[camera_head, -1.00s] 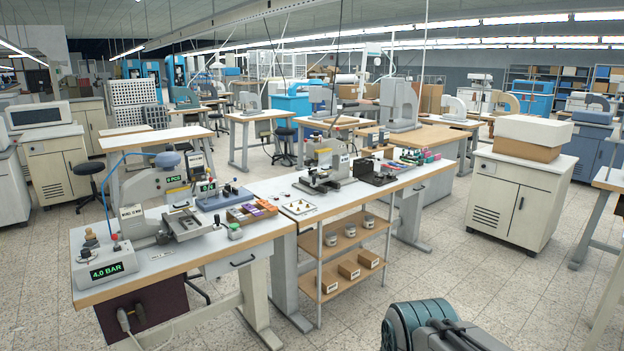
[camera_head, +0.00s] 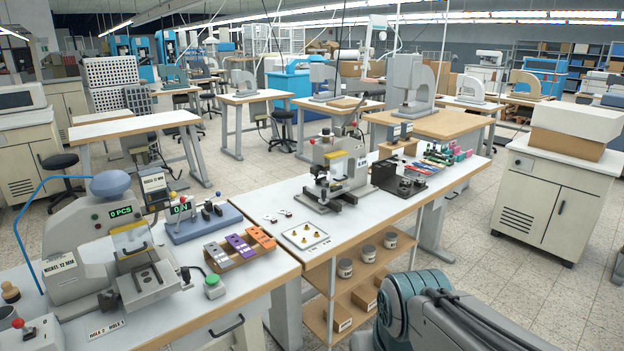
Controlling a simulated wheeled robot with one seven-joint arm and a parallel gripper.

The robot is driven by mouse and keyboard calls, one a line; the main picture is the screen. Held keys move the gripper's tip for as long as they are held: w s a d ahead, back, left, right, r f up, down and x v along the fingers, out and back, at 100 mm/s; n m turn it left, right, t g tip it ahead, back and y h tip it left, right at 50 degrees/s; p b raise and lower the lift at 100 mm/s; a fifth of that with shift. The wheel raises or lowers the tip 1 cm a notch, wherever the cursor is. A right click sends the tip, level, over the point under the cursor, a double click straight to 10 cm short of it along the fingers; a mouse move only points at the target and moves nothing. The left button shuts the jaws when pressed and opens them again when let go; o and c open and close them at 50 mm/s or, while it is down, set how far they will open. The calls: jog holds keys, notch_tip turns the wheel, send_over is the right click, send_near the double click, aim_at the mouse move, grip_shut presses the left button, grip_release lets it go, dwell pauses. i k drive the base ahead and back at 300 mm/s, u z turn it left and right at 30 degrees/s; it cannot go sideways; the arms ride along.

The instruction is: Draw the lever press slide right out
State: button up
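The lever press (camera_head: 343,160) stands on the middle white-topped bench, grey-beige with a yellow label and a dark lever rising at its back. Its slide (camera_head: 328,200) is at the foot of the press, a low dark and metal part on the bench top. How far the slide stands out from the press is too small to tell. Only part of my arm shows, at the bottom right; my gripper is not in view and nothing of mine touches the press.
A second press (camera_head: 88,240) with a blue hose stands on the front left bench. Near the lever press are a tray of small brass parts (camera_head: 305,236), a black fixture (camera_head: 398,178) and colourful items (camera_head: 443,155). Shelves with tins (camera_head: 345,268) hang below.

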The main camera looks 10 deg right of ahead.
aim_at(325, 193)
jog(key=i, duration=1.65)
jog(key=z, duration=0.65)
